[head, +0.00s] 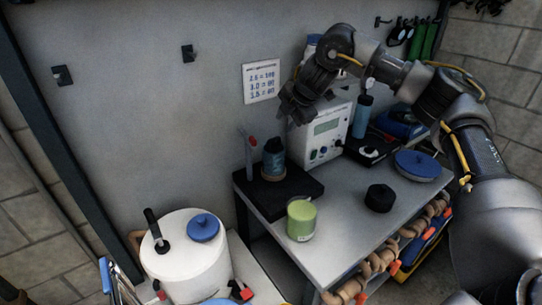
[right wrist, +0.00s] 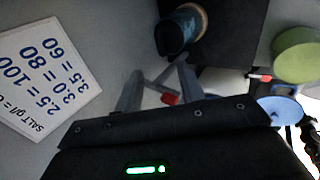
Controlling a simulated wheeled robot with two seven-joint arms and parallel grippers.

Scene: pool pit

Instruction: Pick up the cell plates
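I cannot make out for sure which thing is the cell plates. On a black mat (head: 305,184) at the table's left end stand a dark blue cylinder (head: 273,158) on a brown base and a thin grey stick (head: 246,148) with a red part. The cylinder also shows in the right wrist view (right wrist: 178,32), beyond the fingers. My right gripper (head: 290,108) is above the mat, in front of the wall and left of the white meter box (head: 322,134). My left gripper is out of view.
A green-lidded jar (head: 301,219), a black round knob (head: 379,198) and a blue-lidded dish (head: 417,165) stand on the grey table. A white tank (head: 185,262) stands lower left. A number sign (head: 262,81) hangs on the wall. The table's front middle is clear.

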